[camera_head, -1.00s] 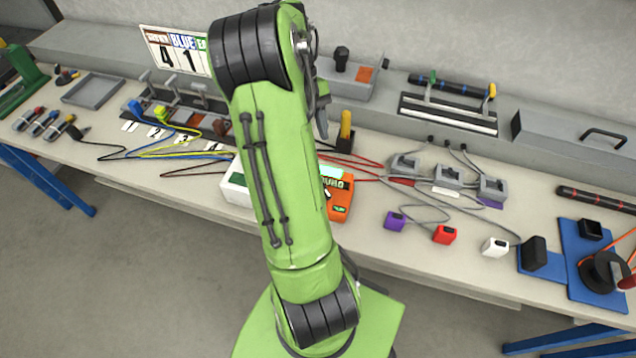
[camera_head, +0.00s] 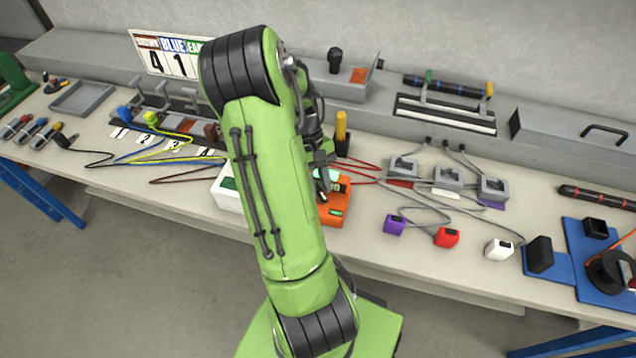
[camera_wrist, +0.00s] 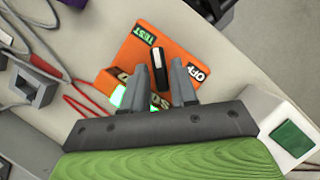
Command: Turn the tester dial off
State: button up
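The orange tester (camera_head: 334,214) stands on the bench, partly hidden behind my arm in the head view. In the wrist view the tester (camera_wrist: 118,75) shows a TEST label, an OFF label and part of a lit green screen (camera_wrist: 121,97). Its black dial (camera_wrist: 158,66) is a long bar with a white mark; the white end lies near the TEST label, away from OFF. My gripper (camera_wrist: 160,68) is open, its two fingers apart, with the dial showing between them. Contact cannot be told. In the head view my gripper (camera_head: 322,172) hangs over the tester.
A white box with a green panel (camera_wrist: 290,138) stands beside the tester. Red cables (camera_head: 366,166) run behind it. A yellow-handled tool (camera_head: 341,128) stands upright close behind my gripper. Purple (camera_head: 394,224), red (camera_head: 446,237) and white (camera_head: 499,249) blocks lie to the right.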

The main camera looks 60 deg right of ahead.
grip_shut()
jog(key=shift+m, duration=0.3)
jog(key=m+t+y, duration=0.1)
jog(key=m, duration=0.2)
jog(key=shift+s+d+m+p, duration=0.1)
jog(key=shift+s+m+p, duration=0.05)
jog(key=shift+m+p, duration=0.2)
jog(key=m, duration=0.1)
jog(key=m+t+p, duration=0.1)
jog(key=m, duration=0.1)
jog(key=shift+s+d+r+m+y, duration=0.1)
jog(key=shift+s+m+y, duration=0.05)
jog(key=shift+m+y, duration=0.15)
jog(key=m+t+p, duration=0.2)
jog(key=m+p, duration=0.1)
jog(key=m, duration=0.2)
jog(key=shift+s, duration=0.2)
jog(key=shift+s+m+t+p, duration=0.15)
jog(key=shift+m+t+p, duration=0.7)
jog(key=shift+m, duration=1.6)
jog(key=shift+t, duration=0.35)
